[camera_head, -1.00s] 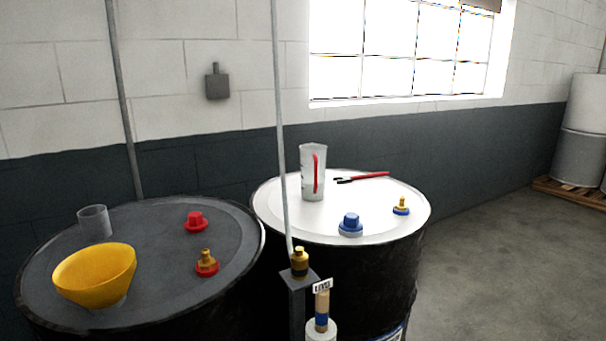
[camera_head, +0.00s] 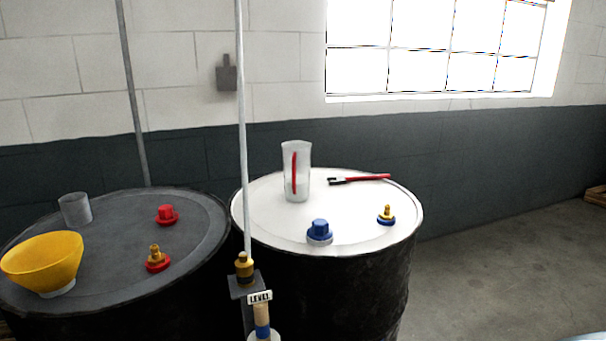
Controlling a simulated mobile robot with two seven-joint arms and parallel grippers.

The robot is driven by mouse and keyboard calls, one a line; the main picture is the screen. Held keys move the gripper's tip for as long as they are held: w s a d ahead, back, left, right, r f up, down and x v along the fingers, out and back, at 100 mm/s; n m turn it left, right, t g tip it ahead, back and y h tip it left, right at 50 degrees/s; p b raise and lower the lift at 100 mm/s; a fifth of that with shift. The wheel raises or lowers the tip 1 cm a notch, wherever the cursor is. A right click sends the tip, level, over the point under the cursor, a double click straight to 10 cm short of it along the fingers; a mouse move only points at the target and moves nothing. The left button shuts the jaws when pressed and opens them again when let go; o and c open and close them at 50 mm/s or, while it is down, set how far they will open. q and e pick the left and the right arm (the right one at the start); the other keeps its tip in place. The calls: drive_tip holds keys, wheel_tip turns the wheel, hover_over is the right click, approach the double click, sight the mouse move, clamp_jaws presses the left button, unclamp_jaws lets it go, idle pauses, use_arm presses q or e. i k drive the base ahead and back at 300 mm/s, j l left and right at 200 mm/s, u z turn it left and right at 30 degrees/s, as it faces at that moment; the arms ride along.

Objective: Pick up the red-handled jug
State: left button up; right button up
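The red-handled jug (camera_head: 303,174) is a tall translucent grey-white jug with a red vertical handle facing me. It stands upright on the white drum lid (camera_head: 270,217), toward its back left. Neither of my grippers shows in the head view. A small pale blue-white shape at the bottom right corner cannot be identified.
A thin vertical pole (camera_head: 242,130) stands in front, between the drums.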

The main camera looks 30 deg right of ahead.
sight(297, 154)
drive_tip(key=k+l, duration=0.1)
drive_tip(key=l, duration=0.3)
drive_tip(key=k+l, duration=0.1)
drive_tip(key=l, duration=0.35)
drive_tip(key=k+l+u, duration=0.1)
drive_tip(key=l, duration=0.3)
drive_tip(key=k+l, duration=0.1)
drive_tip(key=l, duration=0.35)
drive_tip(key=k+l, duration=0.1)
drive_tip(key=l, duration=0.3)
drive_tip(key=u, duration=0.05)
